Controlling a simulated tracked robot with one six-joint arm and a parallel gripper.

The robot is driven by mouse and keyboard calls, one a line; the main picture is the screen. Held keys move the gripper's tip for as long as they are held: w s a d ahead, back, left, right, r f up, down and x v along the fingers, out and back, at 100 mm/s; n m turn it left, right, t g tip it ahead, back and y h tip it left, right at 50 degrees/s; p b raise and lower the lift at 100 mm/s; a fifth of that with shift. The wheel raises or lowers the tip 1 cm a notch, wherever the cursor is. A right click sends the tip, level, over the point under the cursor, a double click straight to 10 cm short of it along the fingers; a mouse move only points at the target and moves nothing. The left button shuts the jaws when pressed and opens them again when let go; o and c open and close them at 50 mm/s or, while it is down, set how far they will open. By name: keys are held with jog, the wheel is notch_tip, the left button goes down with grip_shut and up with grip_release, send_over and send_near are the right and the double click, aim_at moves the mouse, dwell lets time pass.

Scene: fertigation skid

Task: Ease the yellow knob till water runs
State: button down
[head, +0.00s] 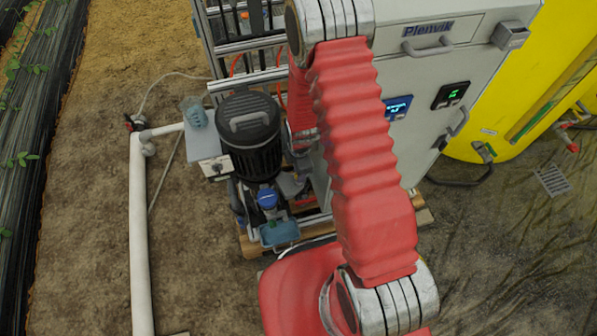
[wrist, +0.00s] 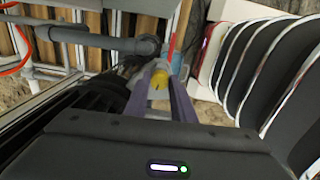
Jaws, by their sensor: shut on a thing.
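In the wrist view, the yellow knob (wrist: 159,79) sits between the two fingers of my gripper (wrist: 158,82), which is shut on it. The knob's lower part and what it is mounted on are mostly hidden by the fingers. In the head view my arm covers the middle of the skid, and I cannot make out the knob or the gripper there. I see no running water in either view.
A black ribbed pump motor (head: 249,140) stands beside my arm, with a blue tray (head: 279,232) low in front. A grey cabinet (head: 415,75) is behind my arm. A grey pipe (wrist: 100,42) crosses near the gripper. A white pipe (head: 138,230) runs along the ground at left.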

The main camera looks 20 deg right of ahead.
jog(key=shift+d+n, duration=0.1)
jog(key=shift+n, duration=1.4)
jog(key=shift+w, duration=0.1)
jog(key=c, duration=1.5)
grip_release()
jog(key=r, duration=1.3)
jog(key=shift+s+r, duration=0.35)
